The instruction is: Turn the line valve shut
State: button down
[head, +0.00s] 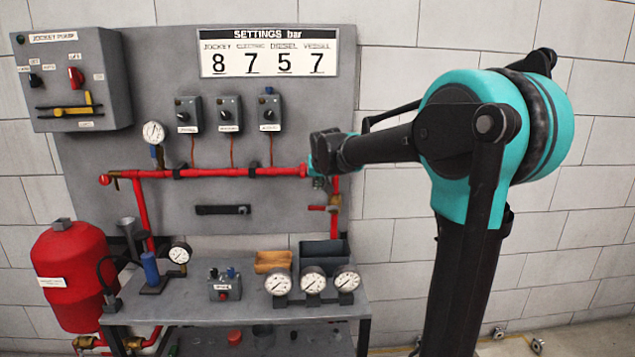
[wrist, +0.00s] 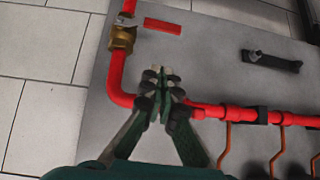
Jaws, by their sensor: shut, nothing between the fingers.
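The line valve (wrist: 122,37) is a brass body on the red pipe run, seen upper left in the wrist view and right of the panel in the head view (head: 334,200). Its red lever (wrist: 163,26) lies crosswise to that pipe; in the head view the lever (head: 318,208) points left. My gripper (wrist: 160,75) is shut and empty, its fingertips together. In the wrist view it appears near the pipe's corner, apart from the lever. In the head view my gripper (head: 318,160) covers the pipe's upper right corner.
The red horizontal pipe (head: 220,172) runs along the grey panel. A black bracket (wrist: 270,60) is fixed beside the valve. Below stands a bench (head: 190,305) with gauges (head: 313,281) and two bins. The wall to the right is bare.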

aim_at(315, 207)
jog(key=w+f, duration=0.3)
jog(key=f, duration=0.4)
jog(key=shift+w+a+f, duration=0.2)
jog(key=shift+w+f, duration=0.2)
jog(key=shift+f, duration=0.1)
jog(key=shift+a+f, duration=0.15)
jog(key=shift+f, duration=0.45)
jog(key=shift+r, duration=0.1)
